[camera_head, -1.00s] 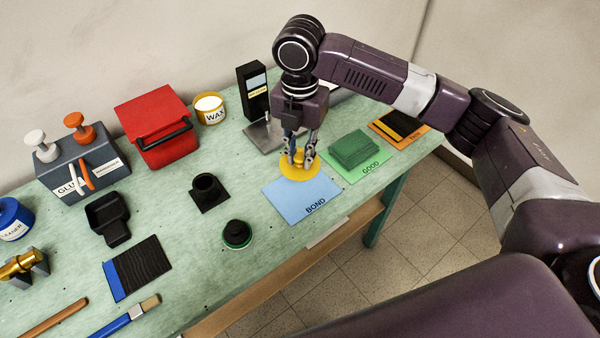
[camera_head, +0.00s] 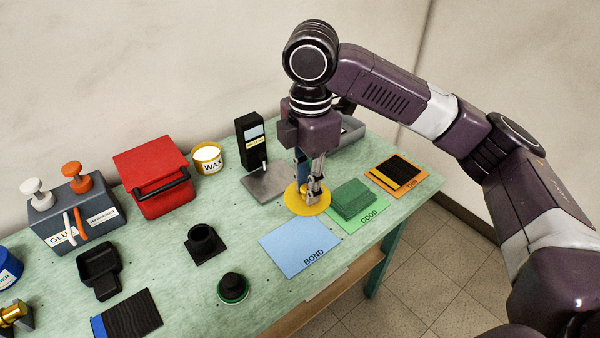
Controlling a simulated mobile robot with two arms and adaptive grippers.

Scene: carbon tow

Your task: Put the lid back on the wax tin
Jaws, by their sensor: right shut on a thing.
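The wax tin (camera_head: 207,159) is a yellow-rimmed, white-labelled round tin at the back of the bench, right of the red box. Its top is open and pale wax shows inside. The lid (camera_head: 304,206) is a flat yellow disc at the end of my right gripper (camera_head: 312,190), well to the right of and nearer than the tin. My right gripper points down and is shut on the lid at its middle. The lid appears level; I cannot tell its exact height above the bench. The fingers hide part of it. My left gripper is not in view.
A black dispenser (camera_head: 250,147) on a grey metal plate (camera_head: 268,185) stands between the lid and the tin. The red box (camera_head: 155,178) is close left of the tin. Blue BOND card (camera_head: 300,247) and green stack (camera_head: 354,200) lie near the lid.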

